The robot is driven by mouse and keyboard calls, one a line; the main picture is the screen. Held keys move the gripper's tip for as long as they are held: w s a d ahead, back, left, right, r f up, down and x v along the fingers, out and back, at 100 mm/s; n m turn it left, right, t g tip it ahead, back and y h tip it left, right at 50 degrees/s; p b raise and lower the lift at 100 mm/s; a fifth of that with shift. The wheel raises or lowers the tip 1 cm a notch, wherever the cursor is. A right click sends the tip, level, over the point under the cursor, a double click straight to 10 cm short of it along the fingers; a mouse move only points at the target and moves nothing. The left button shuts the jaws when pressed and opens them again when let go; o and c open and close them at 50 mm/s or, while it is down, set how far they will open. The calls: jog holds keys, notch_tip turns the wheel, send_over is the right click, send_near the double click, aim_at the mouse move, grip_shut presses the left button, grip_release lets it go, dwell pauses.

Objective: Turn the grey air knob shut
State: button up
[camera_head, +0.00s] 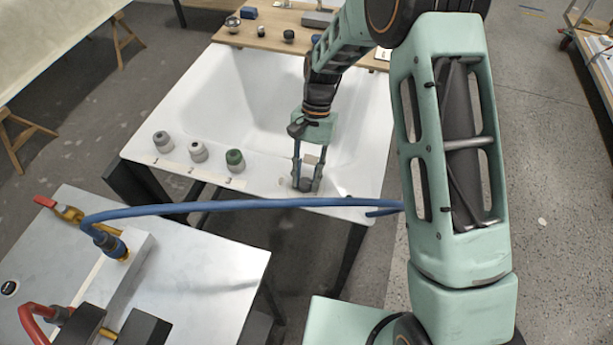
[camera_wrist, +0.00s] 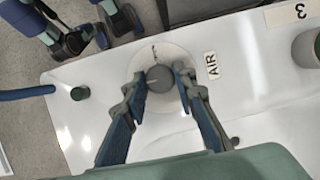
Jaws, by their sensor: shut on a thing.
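The grey air knob (camera_wrist: 160,78) sits on a round pale plate on the white tub rim, beside a label that reads AIR (camera_wrist: 211,65). A thin light mark shows on the knob's face. My gripper (camera_wrist: 160,82) has one finger on each side of the knob and is shut on it. In the head view my gripper (camera_head: 305,184) points down at the near right rim of the tub, and the fingers partly hide the knob (camera_head: 306,184).
A blue hose (camera_head: 230,206) arches in front of the tub from a metal table (camera_head: 205,268). A wooden board (camera_head: 270,30) with small items lies across the far end.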

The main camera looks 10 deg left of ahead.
jog(key=shift+n, duration=0.3)
jog(key=o, duration=1.2)
jog(key=shift+c, duration=0.2)
jog(key=v, duration=1.2)
jog(key=shift+r, duration=0.1)
